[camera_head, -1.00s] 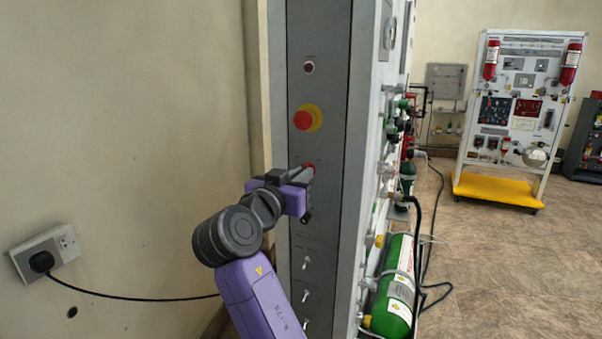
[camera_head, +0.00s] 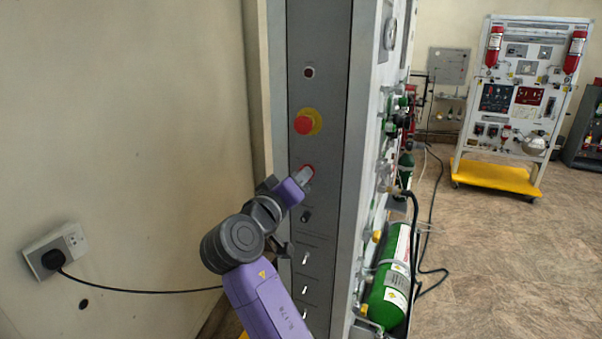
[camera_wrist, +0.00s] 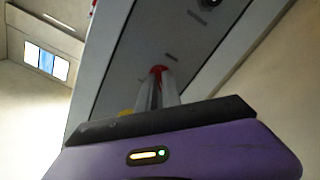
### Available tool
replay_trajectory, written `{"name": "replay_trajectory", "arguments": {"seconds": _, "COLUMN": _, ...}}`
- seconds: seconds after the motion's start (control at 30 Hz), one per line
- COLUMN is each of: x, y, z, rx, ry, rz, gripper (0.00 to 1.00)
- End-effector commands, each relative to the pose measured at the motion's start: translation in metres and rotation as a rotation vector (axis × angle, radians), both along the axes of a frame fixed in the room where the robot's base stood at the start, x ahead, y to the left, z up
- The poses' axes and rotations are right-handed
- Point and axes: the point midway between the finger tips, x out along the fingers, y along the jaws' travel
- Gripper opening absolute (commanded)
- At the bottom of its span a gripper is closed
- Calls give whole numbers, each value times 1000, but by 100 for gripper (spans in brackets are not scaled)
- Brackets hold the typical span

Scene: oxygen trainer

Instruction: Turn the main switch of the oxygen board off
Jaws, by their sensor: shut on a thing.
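The oxygen board's narrow grey side panel (camera_head: 318,60) stands upright in the head view. The main switch, a red knob (camera_head: 308,169), is on this panel below the emergency stop and is mostly covered by my fingers. My gripper (camera_head: 305,175) reaches it from the lower left and is shut on it. In the wrist view, my two fingers (camera_wrist: 157,95) point at the panel and a bit of red (camera_wrist: 158,69) shows at their tips. The knob's exact angle is hidden.
A red emergency stop on a yellow base (camera_head: 308,122) sits just above. Several small toggle switches (camera_head: 305,258) are below. A wall socket with a plug and black cable (camera_head: 57,252) is at left. A green cylinder (camera_head: 392,275) lies along the board's front.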

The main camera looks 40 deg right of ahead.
Motion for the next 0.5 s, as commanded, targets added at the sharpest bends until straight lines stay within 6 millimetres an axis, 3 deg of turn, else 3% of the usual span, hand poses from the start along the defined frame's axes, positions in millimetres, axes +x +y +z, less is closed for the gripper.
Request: {"name": "replay_trajectory", "arguments": {"seconds": 0.5, "x": 0, "y": 0, "z": -1, "rx": -12, "ry": 40, "rz": -1, "gripper": 0}}
